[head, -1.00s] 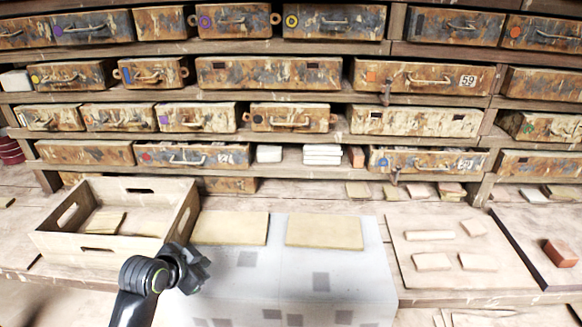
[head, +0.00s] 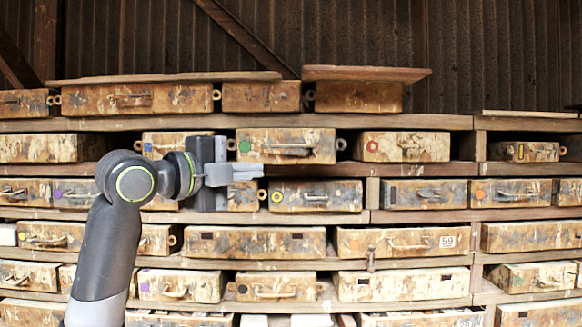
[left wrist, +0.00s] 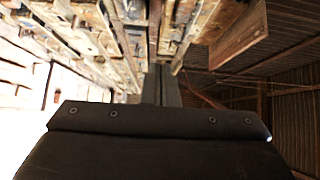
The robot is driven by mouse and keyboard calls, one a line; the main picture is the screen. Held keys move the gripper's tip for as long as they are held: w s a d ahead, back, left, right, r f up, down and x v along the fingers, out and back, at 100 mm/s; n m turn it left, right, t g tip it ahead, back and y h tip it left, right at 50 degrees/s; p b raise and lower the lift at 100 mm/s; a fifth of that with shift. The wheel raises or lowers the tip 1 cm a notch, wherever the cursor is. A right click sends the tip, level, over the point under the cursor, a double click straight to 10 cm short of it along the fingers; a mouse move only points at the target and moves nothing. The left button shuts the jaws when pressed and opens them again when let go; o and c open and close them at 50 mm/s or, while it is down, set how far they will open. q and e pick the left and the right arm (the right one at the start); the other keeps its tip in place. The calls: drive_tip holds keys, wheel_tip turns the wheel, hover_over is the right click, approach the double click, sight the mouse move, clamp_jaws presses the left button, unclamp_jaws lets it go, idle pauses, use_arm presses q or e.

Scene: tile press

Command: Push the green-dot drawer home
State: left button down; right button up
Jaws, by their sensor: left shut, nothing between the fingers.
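The drawer with the green mark (head: 287,146) is in the upper part of the shelving in the head view, and its mark is on the left of its front. It has a pull handle, and its front appears to stand out past the shelf edge. My left gripper (head: 250,172) is shut and empty, just below and left of that front, with its fingers pointing right. I cannot tell whether it touches the drawer. The left wrist view shows the closed fingers (left wrist: 160,85) along the shelf fronts. My right gripper is in neither view.
A drawer with a red mark (head: 403,146) sits to the right, and one with a yellow mark (head: 316,195) sits below. A blue-marked drawer is partly hidden behind my left gripper. Loose boards (head: 366,73) lie on top. Another drawer at lower right (head: 531,276) also has a greenish mark.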

use_arm(q)
drive_tip(key=p, duration=0.7)
approach(304, 162)
drive_tip(key=x, duration=0.5)
drive_tip(key=shift+s+d+r, duration=0.1)
drive_tip(key=shift+s+d, duration=0.2)
drive_tip(key=shift+d, duration=0.1)
drive_tip(key=shift+w+a+p, duration=0.15)
drive_tip(key=shift+w+p, duration=0.15)
drive_tip(key=shift+w, duration=0.2)
